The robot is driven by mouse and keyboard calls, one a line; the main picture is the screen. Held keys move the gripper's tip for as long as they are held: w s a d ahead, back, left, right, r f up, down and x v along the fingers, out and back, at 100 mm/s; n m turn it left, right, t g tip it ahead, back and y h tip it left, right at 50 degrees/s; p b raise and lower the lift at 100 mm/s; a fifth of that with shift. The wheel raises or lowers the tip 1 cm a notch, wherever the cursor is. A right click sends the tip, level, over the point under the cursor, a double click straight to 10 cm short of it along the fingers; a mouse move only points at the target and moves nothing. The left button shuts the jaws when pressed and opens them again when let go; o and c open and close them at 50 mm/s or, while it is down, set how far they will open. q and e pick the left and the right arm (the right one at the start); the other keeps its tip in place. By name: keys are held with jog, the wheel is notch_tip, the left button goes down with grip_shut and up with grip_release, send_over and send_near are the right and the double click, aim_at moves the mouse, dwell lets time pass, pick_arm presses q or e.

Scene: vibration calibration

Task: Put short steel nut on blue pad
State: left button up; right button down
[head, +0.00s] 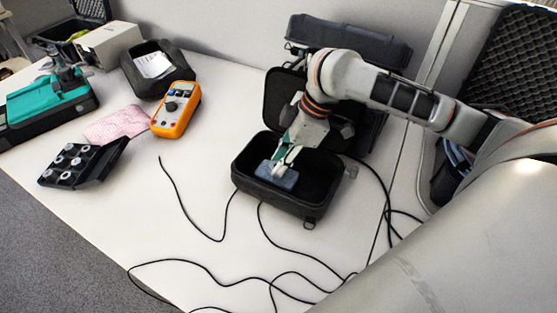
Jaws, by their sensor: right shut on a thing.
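A small blue-grey pad (287,180) lies inside the open black case (245,180) at the middle of the table. My right gripper (279,166) reaches down into the case from the upper right, with its fingertips at the top of the pad. It is shut on a small pale grey thing, which looks like the short steel nut, though the fingers hide most of it. I cannot tell whether it touches the pad. Several round silver pieces sit in a tilted black tray (105,161) at the left. My left gripper is not in view.
An orange multimeter (176,108) and a pink cloth (116,124) lie left of the case. A teal-and-black device (48,104) and a dark open pouch (133,70) stand farther back. Black cables (203,233) cross the front table. The case lid stands open behind my gripper.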

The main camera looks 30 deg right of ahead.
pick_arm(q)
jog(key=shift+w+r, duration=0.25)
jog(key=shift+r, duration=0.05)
pick_arm(e)
jog(key=c, duration=1.8)
grip_release()
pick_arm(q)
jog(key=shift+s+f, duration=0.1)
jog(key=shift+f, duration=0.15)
pick_arm(e)
jog(key=shift+o, duration=0.2)
jog(key=p+v, duration=0.1)
jog(key=v, duration=0.2)
jog(key=shift+w+r, duration=0.15)
pick_arm(q)
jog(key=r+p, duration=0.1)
jog(key=p, duration=0.1)
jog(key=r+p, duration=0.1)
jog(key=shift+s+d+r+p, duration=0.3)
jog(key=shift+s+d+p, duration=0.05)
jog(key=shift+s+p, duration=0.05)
pick_arm(e)
jog(key=v, duration=0.9)
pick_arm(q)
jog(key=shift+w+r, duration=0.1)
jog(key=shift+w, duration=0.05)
